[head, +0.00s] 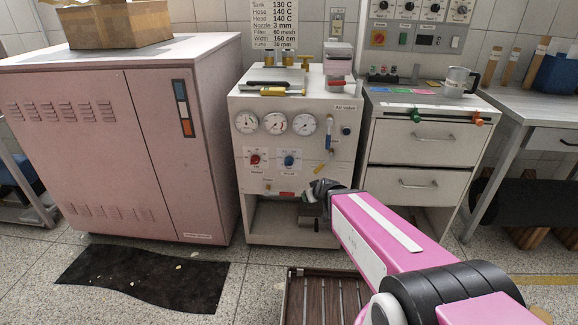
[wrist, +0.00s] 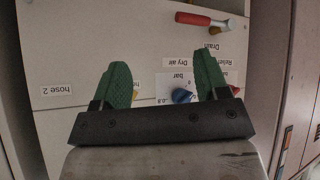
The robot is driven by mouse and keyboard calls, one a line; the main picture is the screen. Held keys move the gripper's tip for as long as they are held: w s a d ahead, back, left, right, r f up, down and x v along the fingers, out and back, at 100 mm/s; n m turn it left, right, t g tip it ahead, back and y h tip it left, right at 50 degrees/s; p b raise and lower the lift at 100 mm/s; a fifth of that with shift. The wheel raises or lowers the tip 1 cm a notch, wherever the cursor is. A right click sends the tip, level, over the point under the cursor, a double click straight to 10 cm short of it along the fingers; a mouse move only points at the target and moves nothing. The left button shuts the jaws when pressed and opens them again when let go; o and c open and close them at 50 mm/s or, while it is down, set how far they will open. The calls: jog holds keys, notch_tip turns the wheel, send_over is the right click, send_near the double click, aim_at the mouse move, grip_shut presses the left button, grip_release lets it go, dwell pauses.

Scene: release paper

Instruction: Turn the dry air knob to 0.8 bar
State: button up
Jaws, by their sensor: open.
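The dry air knob is the blue knob (head: 289,160) on the front panel of the white cabinet. In the wrist view the blue knob (wrist: 182,96) shows beside the "Dry air" and "bar" labels, on a white dial plate, partly hidden by my gripper. Its exact setting is not readable. My gripper (head: 322,190) is in front of the cabinet, below and right of the knob in the head view. In the wrist view its two green fingers (wrist: 160,70) are spread apart and empty. The knob appears between them, nearer the right finger; no contact is visible.
A red knob (head: 255,159) sits left of the blue one, with several round gauges (head: 276,124) above. A yellow handle (head: 321,168) is at the right. A red-handled lever (wrist: 205,20) shows near the "Drain" label. A drawer unit (head: 410,150) stands to the right.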

aim_at(289, 165)
jog(key=w+a+r+n+t+h, duration=0.1)
jog(key=a+r+n+t+h, duration=0.1)
jog(key=a+r+t, duration=0.6)
jog(key=shift+t, duration=0.8)
jog(key=w+a, duration=0.1)
jog(key=w, duration=0.2)
jog(key=w+a+f, duration=0.1)
jog(key=w, duration=0.3)
jog(key=w+f, duration=0.1)
jog(key=w, duration=0.3)
jog(key=shift+a+f, duration=0.15)
jog(key=shift+a, duration=0.25)
jog(key=c, duration=0.9)
